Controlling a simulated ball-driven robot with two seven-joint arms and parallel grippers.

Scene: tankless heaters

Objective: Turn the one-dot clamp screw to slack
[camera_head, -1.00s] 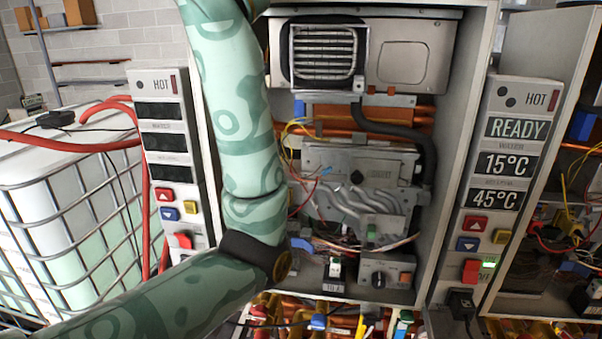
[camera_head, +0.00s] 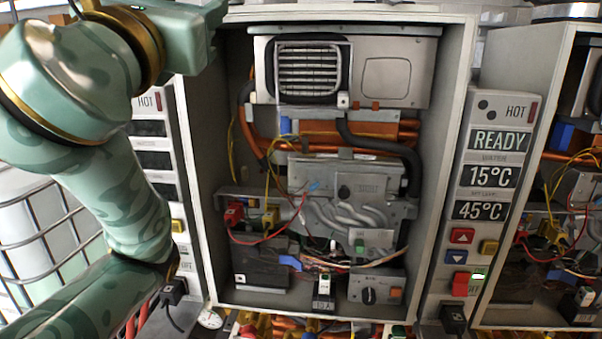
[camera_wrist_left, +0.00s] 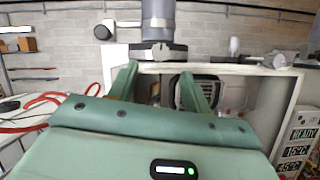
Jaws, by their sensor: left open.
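In the left wrist view a grey vertical pipe (camera_wrist_left: 158,20) rises above the open heater. I cannot make out a screw or any dot mark. My left gripper (camera_wrist_left: 158,78) is open and empty, with its two green fingers spread in front of the heater's top, below the collar. In the head view my left arm reaches up at the left, and its fingertips are not visible there. My right gripper is in neither view.
The open heater cabinet (camera_head: 453,150) stands in the middle, with wires, pipes and a vent inside. A control panel (camera_head: 497,170) reading READY, 15°C and 45°C is on its right. A caged white tank (camera_head: 30,245) is behind my arm at left.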

